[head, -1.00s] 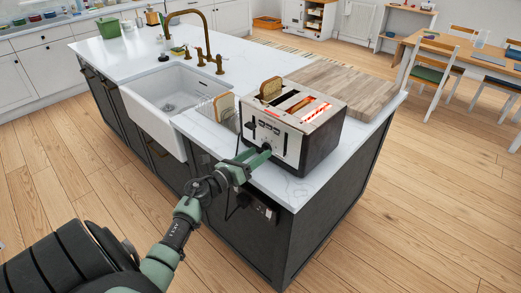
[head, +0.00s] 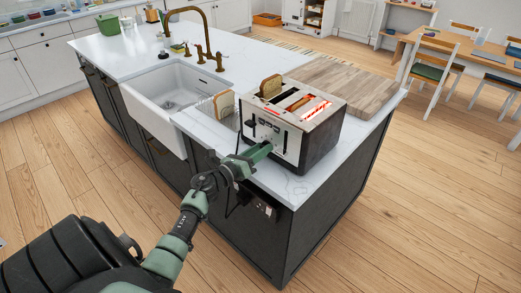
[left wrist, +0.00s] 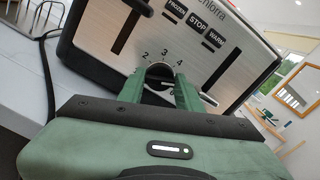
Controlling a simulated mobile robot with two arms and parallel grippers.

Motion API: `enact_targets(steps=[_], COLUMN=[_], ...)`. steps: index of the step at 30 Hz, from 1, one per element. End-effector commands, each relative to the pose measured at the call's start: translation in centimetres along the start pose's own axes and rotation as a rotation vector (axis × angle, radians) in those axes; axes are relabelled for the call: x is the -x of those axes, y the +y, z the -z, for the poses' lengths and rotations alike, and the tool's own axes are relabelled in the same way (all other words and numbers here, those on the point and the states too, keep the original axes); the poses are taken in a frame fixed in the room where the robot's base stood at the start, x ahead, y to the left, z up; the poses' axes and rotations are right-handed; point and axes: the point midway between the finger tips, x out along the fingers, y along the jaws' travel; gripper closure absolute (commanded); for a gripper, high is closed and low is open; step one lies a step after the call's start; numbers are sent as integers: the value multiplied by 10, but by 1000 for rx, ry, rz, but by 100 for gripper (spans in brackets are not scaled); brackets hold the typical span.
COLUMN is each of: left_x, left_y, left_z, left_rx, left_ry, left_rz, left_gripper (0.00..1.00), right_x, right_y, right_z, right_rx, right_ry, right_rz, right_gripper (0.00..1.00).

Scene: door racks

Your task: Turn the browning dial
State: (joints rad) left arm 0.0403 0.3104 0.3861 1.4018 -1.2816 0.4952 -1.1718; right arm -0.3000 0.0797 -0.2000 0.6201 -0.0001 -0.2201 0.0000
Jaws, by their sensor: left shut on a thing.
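A silver and black toaster (head: 290,127) stands on the white island counter, with a slice of bread (head: 270,86) in one slot and a red glow in others. In the left wrist view the toaster front (left wrist: 215,62) shows buttons marked FROZEN, STOP and WARM, and the browning dial (left wrist: 158,72) with numbers around it. My left gripper (left wrist: 160,85) is shut on the dial, one green finger on each side. It also shows in the head view (head: 262,150), at the toaster's front. The fingers hide part of the dial. My right gripper is not in view.
A wire rack with bread (head: 224,105) stands left of the toaster. A wooden board (head: 345,85) lies behind it. The white sink (head: 165,110) and brass tap (head: 205,40) are farther left. A cable (left wrist: 48,80) runs beside the toaster.

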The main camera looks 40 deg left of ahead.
Motion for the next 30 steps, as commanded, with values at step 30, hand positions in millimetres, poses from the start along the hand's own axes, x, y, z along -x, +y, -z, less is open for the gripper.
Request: enact_targets(steps=[30], left_x=[0], left_y=[2], left_z=[0], left_rx=[843], left_ry=[1], left_rz=[-2], left_gripper=[100], right_x=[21], right_y=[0], right_z=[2], right_rx=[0], right_ry=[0], right_rz=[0], right_gripper=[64])
